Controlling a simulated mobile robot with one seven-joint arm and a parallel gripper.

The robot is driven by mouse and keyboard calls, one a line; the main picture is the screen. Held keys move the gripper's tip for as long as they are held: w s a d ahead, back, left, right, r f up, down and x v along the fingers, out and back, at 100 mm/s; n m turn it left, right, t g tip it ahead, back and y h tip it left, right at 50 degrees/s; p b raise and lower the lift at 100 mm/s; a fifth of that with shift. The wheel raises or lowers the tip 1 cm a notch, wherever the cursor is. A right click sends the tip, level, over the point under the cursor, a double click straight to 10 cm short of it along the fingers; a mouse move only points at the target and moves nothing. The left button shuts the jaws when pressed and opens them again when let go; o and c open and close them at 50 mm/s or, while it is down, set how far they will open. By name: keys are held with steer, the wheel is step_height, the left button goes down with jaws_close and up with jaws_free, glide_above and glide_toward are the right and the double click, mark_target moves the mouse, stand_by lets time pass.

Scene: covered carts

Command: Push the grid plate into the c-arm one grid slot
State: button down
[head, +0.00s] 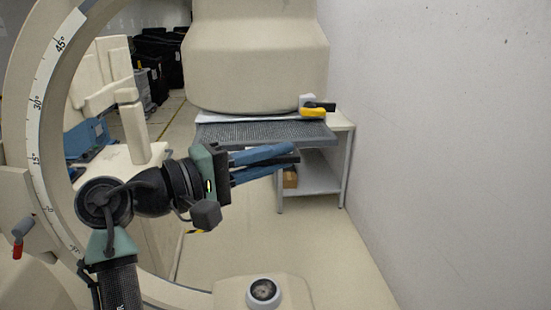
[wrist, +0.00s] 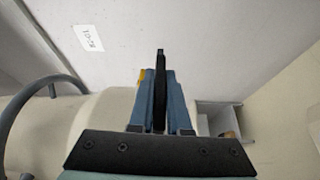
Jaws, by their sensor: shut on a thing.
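My gripper (head: 292,159) is at mid-picture in the head view, its two blue fingers pointing right. It is shut on a thin dark plate, apparently the grid plate (head: 284,160), seen nearly edge-on. In the wrist view the black grid plate (wrist: 160,58) stands between the blue fingers and reaches past their tips. The c-arm's big beige housing (head: 255,60) is behind and above the gripper. A grey mesh panel (head: 262,133) lies below the housing. The grid plate appears apart from both. I cannot make out the grid slot.
The beige c-arm ring (head: 40,110) with degree marks curves at the left. A white table (head: 343,130) with a shelf and small brown box (head: 290,178) stands behind the gripper. A yellow-black handle (head: 315,110) sits at the housing's right. A wall bounds the right; floor before it is clear.

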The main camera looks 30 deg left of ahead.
mark_target(269, 131)
steer(key=shift+w+a+r, duration=0.1)
steer(key=shift+w+a, duration=0.8)
steer(key=shift+w, duration=0.4)
steer(key=shift+w+a, duration=0.85)
steer(key=shift+w, duration=0.5)
steer(key=shift+w+a+r, duration=0.1)
steer(key=shift+w+a, duration=0.8)
steer(key=shift+w, duration=0.4)
steer(key=c, duration=0.8)
jaws_free()
steer(key=shift+s+f, duration=0.1)
steer(key=shift+f, duration=0.15)
steer(key=b+v, duration=0.6)
steer(key=v, duration=0.5)
steer(key=shift+s+a+f, duration=0.1)
steer(key=shift+s+a, duration=0.05)
steer(key=shift+s, duration=0.15)
steer(key=shift+s+a+b, duration=0.3)
steer(key=shift+s, duration=0.3)
steer(key=shift+w, duration=0.1)
